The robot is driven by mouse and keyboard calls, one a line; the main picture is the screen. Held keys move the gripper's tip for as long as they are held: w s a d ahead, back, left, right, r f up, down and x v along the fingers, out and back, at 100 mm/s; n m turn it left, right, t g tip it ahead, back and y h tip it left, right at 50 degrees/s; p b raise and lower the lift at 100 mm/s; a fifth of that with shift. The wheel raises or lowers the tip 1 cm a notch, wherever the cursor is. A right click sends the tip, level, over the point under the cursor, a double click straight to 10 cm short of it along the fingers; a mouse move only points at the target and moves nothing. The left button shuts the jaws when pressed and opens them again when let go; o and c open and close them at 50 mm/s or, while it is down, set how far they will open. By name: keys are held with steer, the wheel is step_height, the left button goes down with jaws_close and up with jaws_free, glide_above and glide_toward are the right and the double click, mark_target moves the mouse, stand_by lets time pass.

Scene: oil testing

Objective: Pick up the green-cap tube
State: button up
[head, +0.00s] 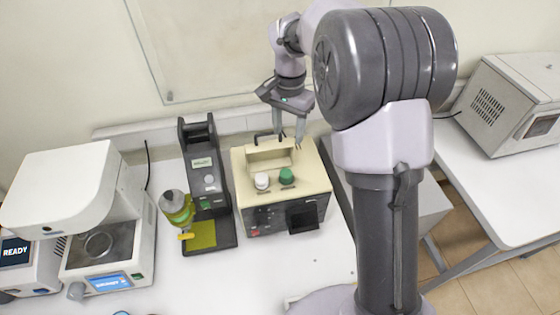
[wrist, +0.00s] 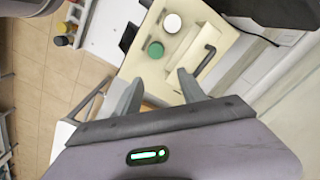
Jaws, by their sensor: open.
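The green-cap tube (head: 287,176) stands in the top of a cream-coloured box-shaped device; only its green cap shows. In the wrist view the green cap (wrist: 156,50) lies beyond the fingertips, roughly between their lines. A white-cap tube (head: 262,181) stands just left of it, and it also shows in the wrist view (wrist: 172,23). My gripper (head: 289,140) is open and empty, above the rear part of the device and behind the green cap. In the wrist view its two fingers (wrist: 158,85) are spread apart, with nothing between them.
The cream device (head: 320,182) has a dark handle at its rear, near my fingers. A black stand (head: 222,225) with a green-yellow flask (head: 176,209) is to its left. A white machine (head: 75,185) stands further left. Table space in front is clear (head: 270,265).

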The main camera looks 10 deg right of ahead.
glide_above(286, 172)
step_height(286, 172, down, 5)
step_height(286, 172, down, 11)
steer(key=shift+s+r, duration=0.1)
steer(key=shift+s, duration=0.05)
steer(key=shift+f, duration=0.3)
steer(key=shift+r, duration=0.1)
steer(key=c, duration=0.3)
jaws_close()
